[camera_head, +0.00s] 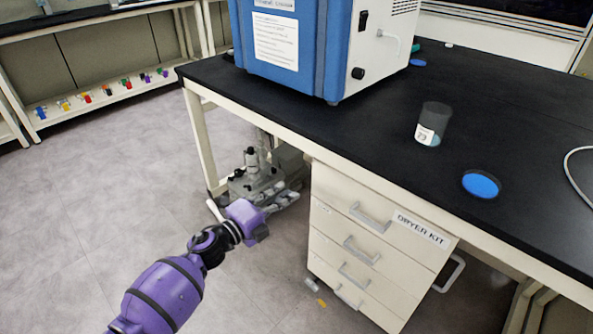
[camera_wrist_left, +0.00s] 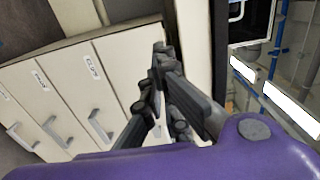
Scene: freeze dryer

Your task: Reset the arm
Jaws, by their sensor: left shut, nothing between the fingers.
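My left arm, purple and black, comes in from the lower left in the head view. Its left gripper (camera_head: 262,232) is in front of the table, left of the drawer cabinet and below the tabletop. In the left wrist view the dark fingers of the left gripper (camera_wrist_left: 158,50) are shut, with nothing between them. The gripper is apart from the drawers and touches nothing that I can see. My right gripper is in neither view.
The black table (camera_head: 330,135) bears a blue and white freeze dryer (camera_head: 335,50), a labelled jar (camera_head: 433,122) and a blue disc (camera_head: 481,184). A drawer cabinet (camera_head: 375,225) marked "DRYER KIT" and a pump (camera_head: 258,178) are below. Open floor (camera_head: 90,200) lies to the left.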

